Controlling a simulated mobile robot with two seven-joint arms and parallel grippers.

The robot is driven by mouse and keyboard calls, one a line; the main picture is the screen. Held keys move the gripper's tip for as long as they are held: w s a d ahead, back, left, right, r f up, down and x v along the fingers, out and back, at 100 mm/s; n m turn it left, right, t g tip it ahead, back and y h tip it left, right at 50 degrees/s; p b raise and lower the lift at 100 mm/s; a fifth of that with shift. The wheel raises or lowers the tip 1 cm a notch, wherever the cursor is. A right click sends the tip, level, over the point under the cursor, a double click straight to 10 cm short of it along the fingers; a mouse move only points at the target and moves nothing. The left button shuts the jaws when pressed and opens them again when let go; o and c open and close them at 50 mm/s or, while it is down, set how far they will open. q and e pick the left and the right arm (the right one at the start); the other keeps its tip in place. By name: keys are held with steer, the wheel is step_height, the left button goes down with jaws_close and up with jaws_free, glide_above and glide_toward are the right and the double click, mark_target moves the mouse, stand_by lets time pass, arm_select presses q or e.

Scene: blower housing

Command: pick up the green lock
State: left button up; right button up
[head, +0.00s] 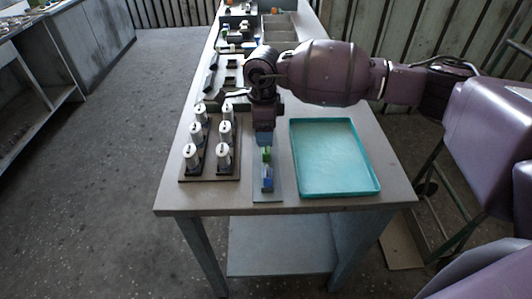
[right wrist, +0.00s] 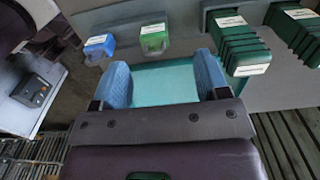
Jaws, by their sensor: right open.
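The green lock (head: 266,154) stands on a narrow grey plate (head: 262,197) near the front of the table, with a blue lock (head: 267,182) in front of it. My right gripper (head: 264,139) points down close to the green lock, its blue fingers just behind it in the head view. In the right wrist view the green lock (right wrist: 153,40), with a white label, lies beyond the open fingers (right wrist: 163,78). The blue lock (right wrist: 98,46) is to its left. Nothing shows between the fingers but a teal surface beyond. My left gripper is not in view.
A teal tray (head: 292,160) lies right of the plate. A dark rack (head: 210,174) with several white cylinders stands to the left. Dark green labelled blocks (right wrist: 240,45) show right of the lock in the wrist view. More parts and grey bins (head: 278,36) lie farther back.

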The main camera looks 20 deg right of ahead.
mark_target(263, 149)
steer(key=shift+s+a+f, duration=0.1)
steer(key=shift+s+f, duration=0.1)
steer(key=shift+f, duration=1.65)
steer(key=shift+s+a+f, duration=0.1)
steer(key=shift+s+f, duration=0.05)
steer(key=shift+f, duration=1.7)
steer(key=c, duration=0.8)
